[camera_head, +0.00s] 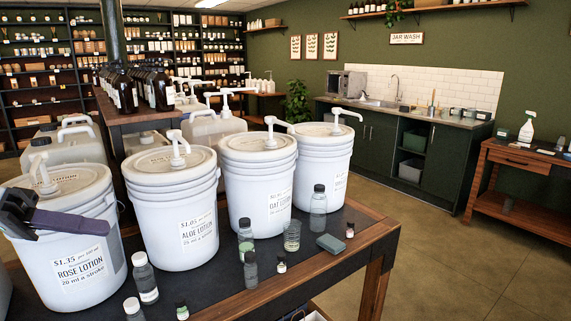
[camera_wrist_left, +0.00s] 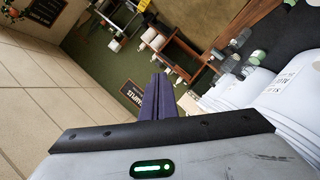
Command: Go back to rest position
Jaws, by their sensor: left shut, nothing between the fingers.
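My left gripper (camera_head: 100,222) comes in from the left edge of the head view, in front of the rose lotion bucket (camera_head: 65,262). Its dark purple fingers are together and hold nothing. In the left wrist view the shut fingers (camera_wrist_left: 158,98) show against the room, with no object between them. The gripper hides part of the bucket's upper wall; I cannot tell whether it touches it. My right gripper is in neither view.
An aloe lotion bucket (camera_head: 178,206), an oat lotion bucket (camera_head: 262,185) and another white pump bucket (camera_head: 323,165) stand in a row on the dark table (camera_head: 325,268). Several bottles and jars stand in front, including a clear bottle (camera_head: 145,278). Open floor (camera_head: 455,265) lies at right.

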